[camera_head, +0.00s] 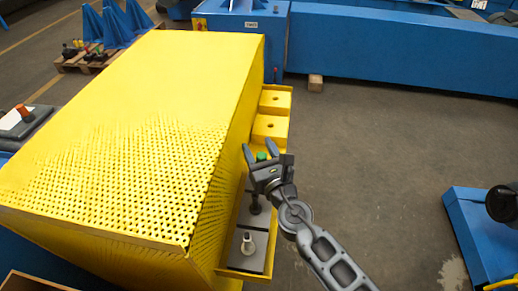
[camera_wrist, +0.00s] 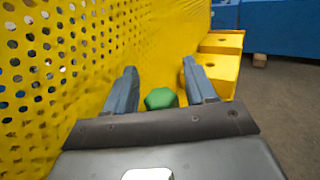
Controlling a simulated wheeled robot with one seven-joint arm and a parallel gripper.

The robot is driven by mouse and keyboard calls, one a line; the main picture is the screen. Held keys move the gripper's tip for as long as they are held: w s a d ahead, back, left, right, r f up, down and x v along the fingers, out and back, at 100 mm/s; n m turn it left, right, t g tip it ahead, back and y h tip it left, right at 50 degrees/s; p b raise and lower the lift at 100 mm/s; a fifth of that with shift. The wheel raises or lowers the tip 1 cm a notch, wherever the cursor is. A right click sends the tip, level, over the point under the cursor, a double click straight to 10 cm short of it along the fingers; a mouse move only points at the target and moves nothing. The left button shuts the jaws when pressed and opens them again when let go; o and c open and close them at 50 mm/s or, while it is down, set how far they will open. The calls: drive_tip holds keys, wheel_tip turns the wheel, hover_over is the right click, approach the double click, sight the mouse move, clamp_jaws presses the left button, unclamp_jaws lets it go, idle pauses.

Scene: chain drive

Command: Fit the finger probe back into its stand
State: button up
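My gripper (camera_head: 260,150) is over the narrow ledge along the right side of the yellow perforated guard. Its two fingers are spread apart, and they show in the wrist view (camera_wrist: 160,90) too. A green knob-like piece (camera_head: 262,156) shows near the fingers. In the wrist view the green piece (camera_wrist: 160,98) appears between the fingers, with a gap on each side. A dark upright piece (camera_head: 255,207) and a pale metal piece (camera_head: 248,243) stand on grey plates on the ledge, nearer than the gripper. I cannot tell which piece is the finger probe or which is its stand.
The big yellow perforated guard (camera_head: 130,120) rises close to the left of my gripper. Yellow blocks with holes (camera_head: 270,127) sit on the ledge beyond it. Blue machinery (camera_head: 400,50) lines the back, and another blue unit (camera_head: 480,235) stands at right. The floor between is open.

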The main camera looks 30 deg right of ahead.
drive_tip(key=shift+o, duration=0.5)
drive_tip(key=shift+f, duration=0.1)
drive_tip(key=shift+s, duration=0.1)
drive_tip(key=s, duration=0.7)
drive_tip(key=shift+s+a+b, duration=0.4)
drive_tip(key=shift+w, duration=0.1)
